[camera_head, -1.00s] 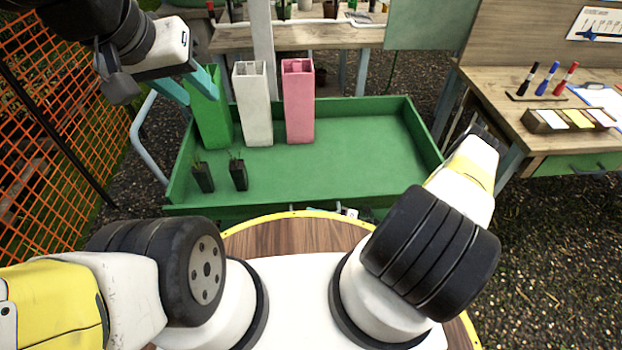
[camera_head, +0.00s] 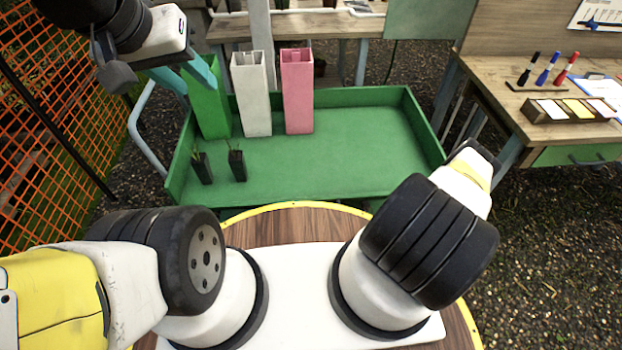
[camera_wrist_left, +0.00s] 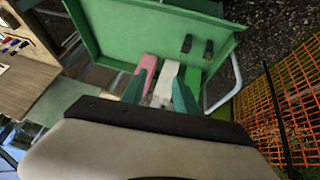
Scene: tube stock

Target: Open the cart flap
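The green cart (camera_head: 345,187) stands in front of me as a shallow tray with raised walls at the back and sides. Its near edge looks low. I cannot tell which part is the flap or whether it is up or down. The cart also shows in the left wrist view (camera_wrist_left: 84,32). My left gripper (camera_head: 187,84) is open and empty above the cart's back left corner, with its teal fingers apart. In the left wrist view its fingers (camera_wrist_left: 158,97) frame the tubes beyond. My right arm reaches past the cart's right side; its gripper is hidden.
Green (camera_head: 209,105), white (camera_head: 252,95) and pink (camera_head: 298,92) square tubes stand upright at the back left. Two small black pots (camera_head: 237,166) stand near the front left. A wooden table (camera_head: 530,95) is at right, an orange fence (camera_head: 45,120) at left. The cart's right half is clear.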

